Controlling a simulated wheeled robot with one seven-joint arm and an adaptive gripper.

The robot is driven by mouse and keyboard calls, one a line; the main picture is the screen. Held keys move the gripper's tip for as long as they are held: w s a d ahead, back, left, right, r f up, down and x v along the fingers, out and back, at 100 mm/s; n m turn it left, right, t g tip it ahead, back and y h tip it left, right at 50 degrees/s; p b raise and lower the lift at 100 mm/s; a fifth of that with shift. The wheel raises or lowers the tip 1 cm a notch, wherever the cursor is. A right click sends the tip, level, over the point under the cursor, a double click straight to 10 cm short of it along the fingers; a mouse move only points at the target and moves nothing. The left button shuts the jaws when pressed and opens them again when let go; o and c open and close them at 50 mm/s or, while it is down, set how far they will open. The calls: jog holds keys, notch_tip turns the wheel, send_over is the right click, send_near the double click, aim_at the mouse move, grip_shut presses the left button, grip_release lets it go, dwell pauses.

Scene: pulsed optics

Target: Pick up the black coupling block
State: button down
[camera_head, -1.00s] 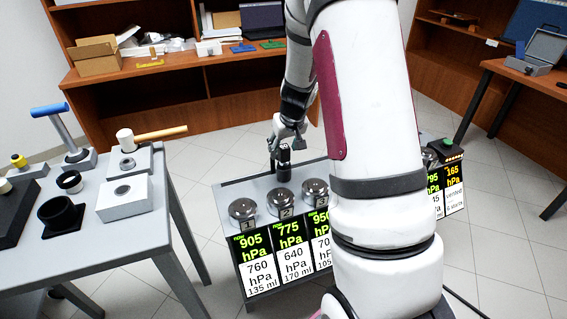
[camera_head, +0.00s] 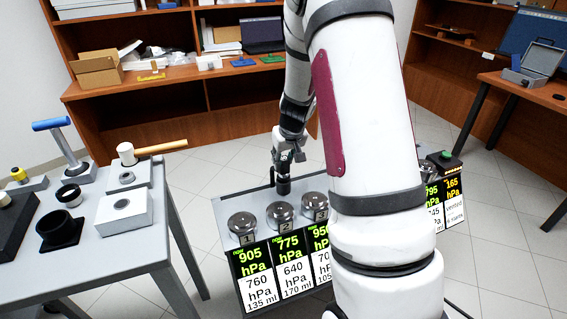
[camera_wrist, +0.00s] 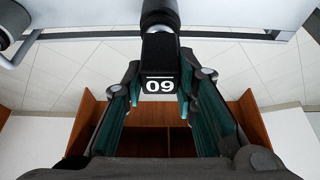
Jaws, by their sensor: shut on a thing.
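The black coupling block (camera_wrist: 160,62) shows in the wrist view between my gripper's two fingers, with a white number on its face and a dark round part (camera_wrist: 160,14) at its far end. My gripper (camera_wrist: 159,88) is shut on it, with teal-lined fingers on either side. In the head view my gripper (camera_head: 284,166) points down behind the lidded canisters, and the dark lower end of the held piece (camera_head: 283,186) shows beneath it, at the grey stand's top. Whether that end touches the stand I cannot tell.
The grey stand (camera_head: 232,205) carries numbered metal canisters (camera_head: 281,213) close in front of my gripper, with pressure displays below. My own arm hides its middle. A grey table (camera_head: 130,252) with blocks and a mallet (camera_head: 150,150) is at left. Floor behind the stand looks clear.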

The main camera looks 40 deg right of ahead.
aim_at(283, 159)
notch_tip(283, 159, up, 3)
jog(key=shift+a+r+p, duration=0.1)
jog(key=shift+r+p, duration=0.1)
jog(key=shift+p, duration=0.4)
jog(key=s+a+r, duration=0.1)
jog(key=s+a, duration=1)
jog(key=shift+s+p, duration=0.15)
jog(key=shift+p, duration=0.3)
